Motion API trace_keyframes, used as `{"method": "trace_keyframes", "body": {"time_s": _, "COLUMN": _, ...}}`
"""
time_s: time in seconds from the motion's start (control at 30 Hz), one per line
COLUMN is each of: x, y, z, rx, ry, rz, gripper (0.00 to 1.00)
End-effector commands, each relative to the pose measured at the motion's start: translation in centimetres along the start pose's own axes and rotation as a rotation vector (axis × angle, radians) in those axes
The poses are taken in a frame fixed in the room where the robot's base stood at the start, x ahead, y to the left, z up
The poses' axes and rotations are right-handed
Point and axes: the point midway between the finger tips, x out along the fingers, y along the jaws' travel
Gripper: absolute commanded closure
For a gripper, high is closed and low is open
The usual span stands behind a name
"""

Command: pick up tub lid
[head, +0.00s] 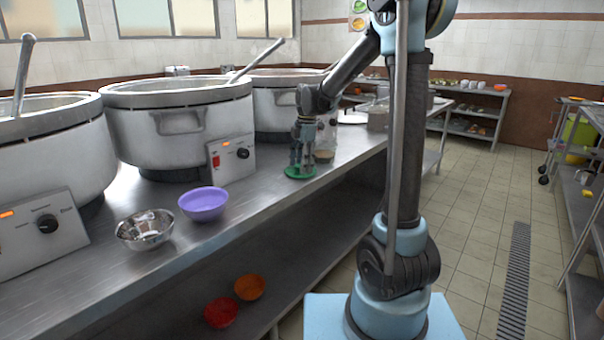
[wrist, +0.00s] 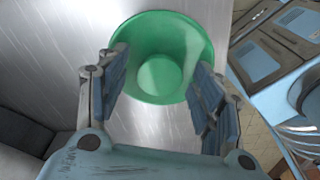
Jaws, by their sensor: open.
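The tub lid (head: 300,173) is a round green disc lying on the steel counter in the head view, near the counter's front edge. In the wrist view the green lid (wrist: 160,57) shows a raised rim and a paler round middle. My gripper (head: 301,160) points down just above the lid. In the wrist view my gripper (wrist: 160,75) is open, with one finger on each side over the lid. The fingers overlap the lid's lower left and right edges in that view. I cannot tell whether they touch it.
A small tan bowl (head: 324,156) stands close to the lid's right. A purple bowl (head: 203,204) and a steel bowl (head: 146,230) sit nearer on the counter (head: 250,190). Large stockpots (head: 178,125) line the back. Red (head: 221,312) and orange (head: 250,287) bowls lie on the lower shelf.

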Motion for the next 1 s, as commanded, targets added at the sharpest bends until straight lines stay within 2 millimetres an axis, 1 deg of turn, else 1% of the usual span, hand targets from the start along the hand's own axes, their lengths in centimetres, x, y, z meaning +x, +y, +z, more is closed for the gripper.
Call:
{"method": "trace_keyframes", "body": {"time_s": 0.03, "x": 0.0, "y": 0.0, "z": 0.0, "rx": 0.000, "ry": 0.000, "rz": 0.000, "gripper": 0.40}}
{"method": "trace_keyframes", "body": {"time_s": 0.07, "x": 0.0, "y": 0.0, "z": 0.0, "rx": 0.000, "ry": 0.000, "rz": 0.000, "gripper": 0.44}}
{"method": "trace_keyframes", "body": {"time_s": 0.1, "x": 0.0, "y": 0.0, "z": 0.0, "rx": 0.000, "ry": 0.000, "rz": 0.000, "gripper": 0.53}}
{"method": "trace_keyframes", "body": {"time_s": 0.2, "x": 0.0, "y": 0.0, "z": 0.0, "rx": 0.000, "ry": 0.000, "rz": 0.000, "gripper": 0.74}}
{"method": "trace_keyframes", "body": {"time_s": 0.57, "x": -0.1, "y": 0.0, "z": 0.0, "rx": 0.000, "ry": 0.000, "rz": 0.000, "gripper": 0.75}}
{"method": "trace_keyframes", "body": {"time_s": 0.67, "x": -0.5, "y": 0.0, "z": -0.1, "rx": 0.000, "ry": 0.000, "rz": 0.000, "gripper": 0.75}}
{"method": "trace_keyframes", "body": {"time_s": 0.77, "x": -1.5, "y": 0.0, "z": -0.2, "rx": 0.000, "ry": 0.000, "rz": 0.000, "gripper": 0.75}}
{"method": "trace_keyframes", "body": {"time_s": 1.0, "x": -5.5, "y": 0.0, "z": -0.7, "rx": 0.000, "ry": 0.000, "rz": 0.000, "gripper": 0.75}}
